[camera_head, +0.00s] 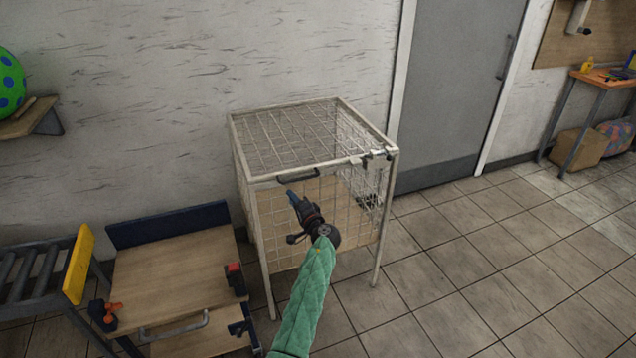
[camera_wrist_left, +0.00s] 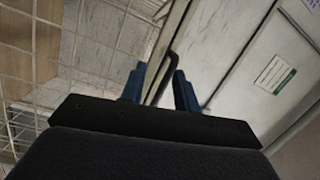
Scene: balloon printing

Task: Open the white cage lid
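The white wire cage (camera_head: 383,225) stands against the wall in the head view, with its mesh lid (camera_head: 290,135) lying flat on top. A dark handle (camera_head: 298,176) is on the lid's front edge. My left gripper (camera_head: 292,196) is in front of the cage, just below the handle. In the left wrist view the blue fingers of my left gripper (camera_wrist_left: 159,88) are apart, and the dark handle (camera_wrist_left: 172,66) shows between and just beyond their tips. Contact with the handle cannot be told. My right gripper is not in view.
A wooden workbench (camera_head: 175,275) with a dark back panel stands left of the cage, beside a roller conveyor (camera_head: 38,275). A metal latch (camera_head: 375,157) sits at the lid's front right corner. A grey door (camera_head: 450,90) is behind. Tiled floor (camera_head: 470,270) at the right is clear.

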